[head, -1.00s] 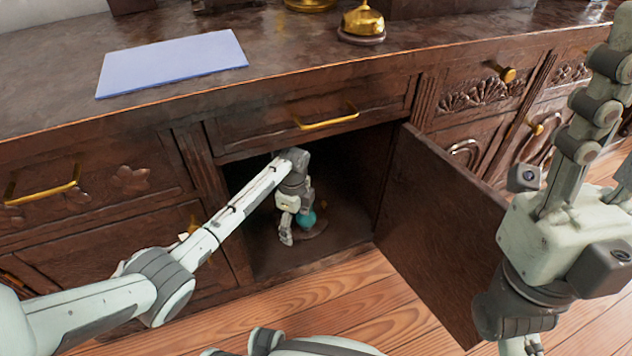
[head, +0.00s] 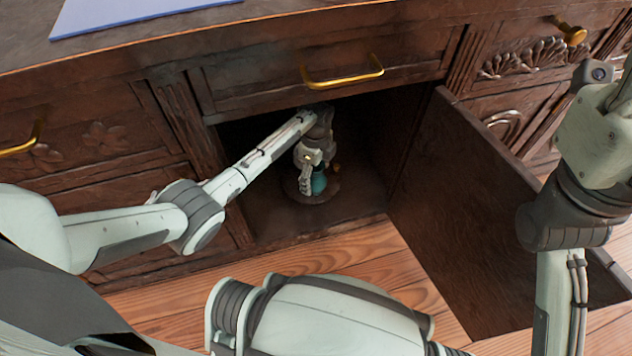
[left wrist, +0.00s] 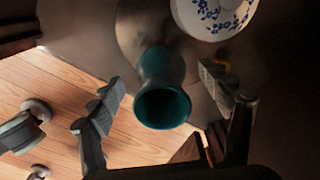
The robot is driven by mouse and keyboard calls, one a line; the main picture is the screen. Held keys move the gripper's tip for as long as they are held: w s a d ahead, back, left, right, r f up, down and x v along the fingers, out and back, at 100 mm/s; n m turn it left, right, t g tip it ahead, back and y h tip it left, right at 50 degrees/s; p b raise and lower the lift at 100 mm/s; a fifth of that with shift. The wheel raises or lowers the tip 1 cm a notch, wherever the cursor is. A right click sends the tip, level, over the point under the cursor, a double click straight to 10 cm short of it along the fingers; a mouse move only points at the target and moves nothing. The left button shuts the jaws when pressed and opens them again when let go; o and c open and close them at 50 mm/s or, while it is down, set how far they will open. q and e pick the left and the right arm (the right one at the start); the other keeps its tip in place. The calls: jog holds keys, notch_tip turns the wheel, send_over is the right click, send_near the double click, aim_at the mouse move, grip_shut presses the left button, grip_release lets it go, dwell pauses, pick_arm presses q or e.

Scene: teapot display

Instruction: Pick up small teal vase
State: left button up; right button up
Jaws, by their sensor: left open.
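The small teal vase (head: 319,182) stands inside the open lower cabinet, on a round base (head: 312,194), partly hidden by my left gripper in the head view. In the left wrist view the teal vase (left wrist: 162,92) shows its dark open mouth towards the camera. My left gripper (head: 312,178) reaches into the cabinet and is open. In the left wrist view its two fingers (left wrist: 160,105) stand on either side of the vase, with a gap on both sides. My right gripper is outside the head view; only my right arm shows.
A white and blue patterned pot (left wrist: 214,14) stands close beside the vase. The cabinet door (head: 455,220) stands open to the right. The cabinet's side walls and the drawer above, with its gold handle (head: 342,74), bound the opening. The wooden floor (head: 370,258) in front is bare.

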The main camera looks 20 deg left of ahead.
pick_arm(q)
jog(key=shift+f, duration=0.2)
jog(key=shift+c, duration=0.5)
jog(key=c, duration=1.3)
jog(key=shift+r, duration=0.1)
